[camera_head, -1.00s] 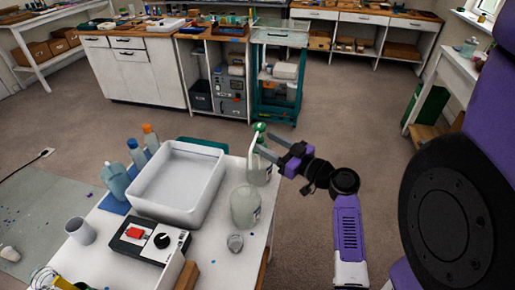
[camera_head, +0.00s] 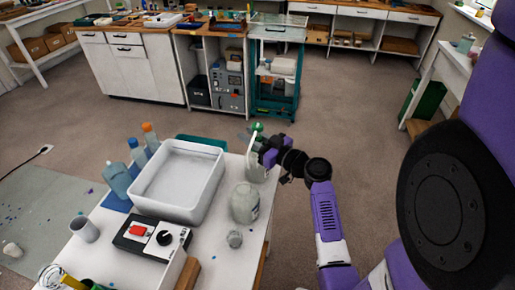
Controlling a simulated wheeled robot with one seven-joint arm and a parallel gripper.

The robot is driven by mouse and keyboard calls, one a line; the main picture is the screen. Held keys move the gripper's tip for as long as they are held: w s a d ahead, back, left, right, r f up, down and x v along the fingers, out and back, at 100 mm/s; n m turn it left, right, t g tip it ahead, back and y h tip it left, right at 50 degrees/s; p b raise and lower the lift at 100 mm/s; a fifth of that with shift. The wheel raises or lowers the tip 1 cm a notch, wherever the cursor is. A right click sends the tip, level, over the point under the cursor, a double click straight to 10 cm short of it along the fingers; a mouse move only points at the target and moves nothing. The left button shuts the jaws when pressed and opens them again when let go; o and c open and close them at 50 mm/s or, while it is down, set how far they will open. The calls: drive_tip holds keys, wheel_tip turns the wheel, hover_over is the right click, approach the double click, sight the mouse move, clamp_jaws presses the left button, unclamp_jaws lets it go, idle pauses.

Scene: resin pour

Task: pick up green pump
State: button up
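The green pump (camera_head: 258,127) tops a pale, translucent bottle (camera_head: 256,172) standing upright at the far right corner of the white table. My gripper (camera_head: 251,142) has come in from the right at the height of the pump and bottle neck. Its grey fingers look spread, one reaching past the pump to the left and the other in front of the neck. The pump and neck appear to lie between them. The small size and overlap hide whether either finger touches.
A larger translucent jar (camera_head: 245,203) and a small cup (camera_head: 234,239) stand close in front of the bottle. A white tub (camera_head: 178,181) is to the left. A scale-like device (camera_head: 151,238) sits at the front. Floor to the right is clear.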

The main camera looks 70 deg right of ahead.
drive_tip(key=shift+r, duration=0.1)
clamp_jaws()
wheel_tip(320, 180, up, 31)
drive_tip(key=p, duration=0.9)
drive_tip(key=shift+r, duration=0.2)
idle(0.5)
drive_tip(key=shift+f, duration=0.1)
